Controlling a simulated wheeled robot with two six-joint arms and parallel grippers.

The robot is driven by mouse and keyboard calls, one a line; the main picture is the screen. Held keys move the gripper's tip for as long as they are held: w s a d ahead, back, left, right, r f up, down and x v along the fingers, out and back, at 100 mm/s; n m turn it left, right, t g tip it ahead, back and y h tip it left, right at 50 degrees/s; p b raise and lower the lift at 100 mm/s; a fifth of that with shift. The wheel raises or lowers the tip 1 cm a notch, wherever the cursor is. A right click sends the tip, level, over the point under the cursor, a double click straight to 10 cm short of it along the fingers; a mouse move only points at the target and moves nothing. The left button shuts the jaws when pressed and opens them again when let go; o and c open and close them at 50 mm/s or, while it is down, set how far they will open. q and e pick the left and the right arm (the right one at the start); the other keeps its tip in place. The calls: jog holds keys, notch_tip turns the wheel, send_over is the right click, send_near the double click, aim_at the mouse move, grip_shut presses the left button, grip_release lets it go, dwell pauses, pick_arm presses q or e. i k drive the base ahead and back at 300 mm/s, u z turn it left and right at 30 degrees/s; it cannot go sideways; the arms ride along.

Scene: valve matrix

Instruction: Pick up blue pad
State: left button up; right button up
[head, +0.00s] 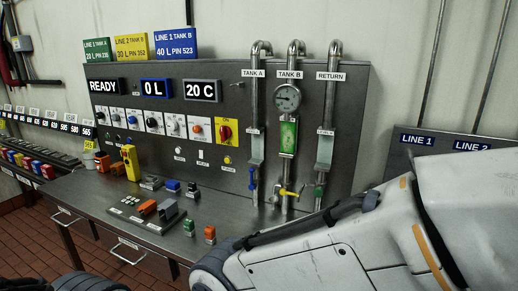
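A small blue block (172,184), which may be the blue pad, sits on the grey metal bench top (110,190). It lies right of an upright yellow handheld device (131,162) and left of a small dark block with a light part (192,189). Nothing of mine touches it. My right arm's large white link fills the lower right of the head view and hides the bench's right part. Neither gripper shows in the head view.
A grey tray (127,214) holds dark and orange items in front of the blue block. A control panel (110,105) with knobs rises behind, with vertical pipes (289,160) and a yellow valve handle (289,191).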

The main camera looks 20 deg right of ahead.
aim_at(173, 186)
jog(key=u, duration=0.9)
jog(key=i, duration=1.05)
jog(key=u, duration=0.85)
jog(key=i, duration=1.1)
jog(key=z, duration=0.65)
jog(key=i, duration=0.75)
jog(key=z, duration=1.15)
jog(key=i, duration=0.35)
jog(key=z, duration=0.4)
